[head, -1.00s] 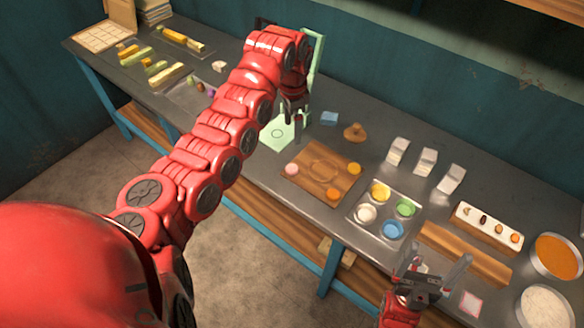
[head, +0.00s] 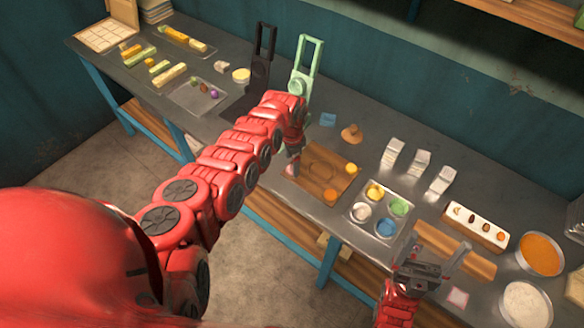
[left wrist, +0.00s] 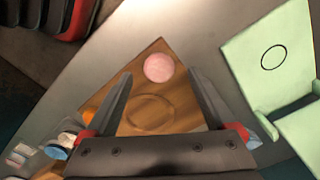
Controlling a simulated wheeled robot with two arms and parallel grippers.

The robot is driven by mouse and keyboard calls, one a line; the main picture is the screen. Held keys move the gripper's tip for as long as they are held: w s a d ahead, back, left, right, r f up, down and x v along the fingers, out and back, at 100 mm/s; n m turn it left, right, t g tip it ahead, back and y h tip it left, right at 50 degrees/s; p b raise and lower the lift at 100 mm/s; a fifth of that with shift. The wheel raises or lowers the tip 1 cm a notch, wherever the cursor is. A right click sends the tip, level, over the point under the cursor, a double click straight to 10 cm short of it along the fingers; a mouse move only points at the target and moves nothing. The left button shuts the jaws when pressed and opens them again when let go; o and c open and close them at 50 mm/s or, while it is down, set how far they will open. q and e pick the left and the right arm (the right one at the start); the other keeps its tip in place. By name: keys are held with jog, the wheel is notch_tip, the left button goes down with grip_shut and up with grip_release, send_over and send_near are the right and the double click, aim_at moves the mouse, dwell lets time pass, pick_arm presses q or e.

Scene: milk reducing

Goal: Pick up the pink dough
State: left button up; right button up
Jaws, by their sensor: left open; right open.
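The pink dough (left wrist: 159,68) is a round ball near the corner of the wooden board (left wrist: 185,118) in the left wrist view. My left gripper (left wrist: 159,76) is open, with its two fingertips on either side of the line to the dough. A gap shows between each fingertip and the dough; height above the board is hard to tell. In the head view my left gripper (head: 294,160) is over the left corner of the board (head: 318,176), and the dough there is mostly hidden by it. My right gripper (head: 434,258) is open and empty at the lower right.
Orange dough balls (head: 330,195) sit on the board's right side. A green press (head: 304,68) and a black press (head: 262,65) stand behind my left arm. A metal tray (head: 352,228) with coloured bowls is right of the board. A brown ringed object (head: 351,133) lies behind it.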

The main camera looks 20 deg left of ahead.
pick_arm(q)
jog(key=shift+f+b, duration=0.5)
jog(key=shift+f, duration=0.75)
jog(key=shift+s, duration=0.1)
grip_shut()
